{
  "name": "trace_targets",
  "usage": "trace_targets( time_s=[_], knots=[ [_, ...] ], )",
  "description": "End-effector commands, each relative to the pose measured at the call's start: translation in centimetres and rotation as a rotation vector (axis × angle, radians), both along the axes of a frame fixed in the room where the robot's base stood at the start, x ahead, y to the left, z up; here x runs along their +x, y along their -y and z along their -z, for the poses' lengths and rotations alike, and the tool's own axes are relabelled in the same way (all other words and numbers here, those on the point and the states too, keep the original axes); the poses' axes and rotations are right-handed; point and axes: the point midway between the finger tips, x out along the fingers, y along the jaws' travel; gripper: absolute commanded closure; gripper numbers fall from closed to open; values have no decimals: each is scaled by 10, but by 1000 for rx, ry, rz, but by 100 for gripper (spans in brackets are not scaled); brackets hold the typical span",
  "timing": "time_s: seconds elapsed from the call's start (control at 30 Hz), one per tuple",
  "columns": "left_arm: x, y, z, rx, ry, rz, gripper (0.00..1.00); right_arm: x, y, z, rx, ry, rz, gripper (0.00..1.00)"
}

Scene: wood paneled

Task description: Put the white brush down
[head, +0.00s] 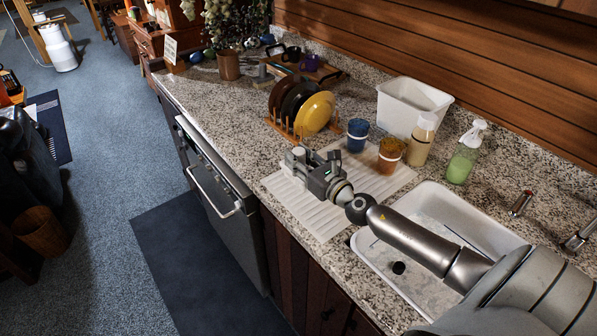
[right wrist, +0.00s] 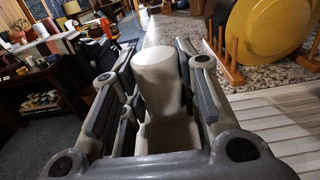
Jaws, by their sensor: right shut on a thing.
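My right gripper (head: 300,160) is over the left part of the white ribbed drying mat (head: 312,218) on the counter. In the right wrist view, my right gripper (right wrist: 155,85) is shut on the white brush (right wrist: 158,70), whose pale rounded end stands up between the fingers. The brush's lower part is hidden by the gripper, and I cannot tell whether it touches the mat. In the head view the brush is hard to make out. My left gripper is not in view.
The sink (head: 420,284) lies to the right under my arm. The mat's front part is bare.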

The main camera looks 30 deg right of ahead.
Motion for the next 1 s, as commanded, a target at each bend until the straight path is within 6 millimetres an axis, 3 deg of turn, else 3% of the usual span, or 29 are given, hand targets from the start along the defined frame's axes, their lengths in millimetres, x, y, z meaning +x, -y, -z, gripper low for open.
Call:
trace_targets(
  time_s=[0.3, 0.8, 0.83, 1.0],
  knots=[
    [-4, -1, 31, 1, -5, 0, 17, 7, 3, 37, 2, -1, 2, 100],
    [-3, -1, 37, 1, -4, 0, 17, 7, 3, 43, 0, 0, 2, 100],
    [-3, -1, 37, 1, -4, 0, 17, 7, 3, 43, 0, -1, 2, 69],
    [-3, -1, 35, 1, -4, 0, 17, 7, 3, 42, 0, -2, 2, 49]
  ],
)
